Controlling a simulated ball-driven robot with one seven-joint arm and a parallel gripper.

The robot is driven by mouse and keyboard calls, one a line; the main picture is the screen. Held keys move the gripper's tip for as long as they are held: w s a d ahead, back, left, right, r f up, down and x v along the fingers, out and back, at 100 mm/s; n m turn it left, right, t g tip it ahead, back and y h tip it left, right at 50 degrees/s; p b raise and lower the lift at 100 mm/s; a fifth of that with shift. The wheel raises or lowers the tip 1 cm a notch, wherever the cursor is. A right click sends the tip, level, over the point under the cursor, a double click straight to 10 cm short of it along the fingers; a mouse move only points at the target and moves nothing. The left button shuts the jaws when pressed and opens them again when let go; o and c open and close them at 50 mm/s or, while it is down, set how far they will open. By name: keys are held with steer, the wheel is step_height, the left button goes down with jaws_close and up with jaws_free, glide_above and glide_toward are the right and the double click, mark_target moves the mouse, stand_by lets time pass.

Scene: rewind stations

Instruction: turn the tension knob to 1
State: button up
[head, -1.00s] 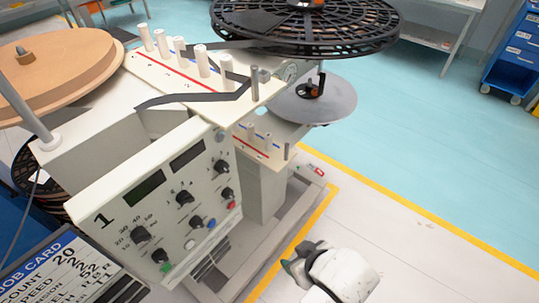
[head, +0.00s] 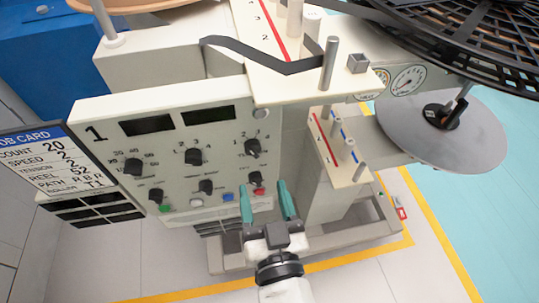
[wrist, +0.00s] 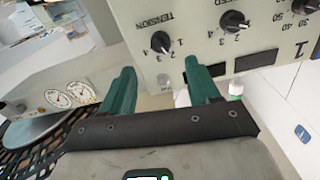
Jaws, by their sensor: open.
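The tension knob (head: 252,147) is a black pointer knob at the upper right of the white control panel (head: 95,112) of station 1. In the wrist view, the knob (wrist: 160,42) sits under the word TENSION, with small numerals around it. I cannot tell for sure which numeral its pointer marks. My gripper (head: 265,187) has two teal fingers, open and empty, pointing up towards the panel below the knob. In the wrist view, my gripper (wrist: 158,70) has the knob beyond the gap between its fingertips, apart from them.
Other knobs, such as the speed knob (wrist: 234,20), sit close by. A red button (head: 258,180) is near my fingers. A job card (head: 45,158) stands left. Dial gauges (head: 408,80) and a grey reel disc (head: 440,130) are right.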

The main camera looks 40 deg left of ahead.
mark_target(254, 155)
steer(key=x, duration=0.8)
steer(key=shift+w+a+p, duration=0.25)
steer(key=shift+a+p, duration=0.05)
steer(key=shift+p, duration=0.1)
steer(key=c, duration=1)
steer(key=shift+c, duration=0.2)
steer(key=shift+n, duration=0.4)
steer(key=n+p, duration=0.1)
steer(key=n, duration=0.2)
steer(key=shift+n+p, duration=0.55)
steer(key=shift+n, duration=1.95)
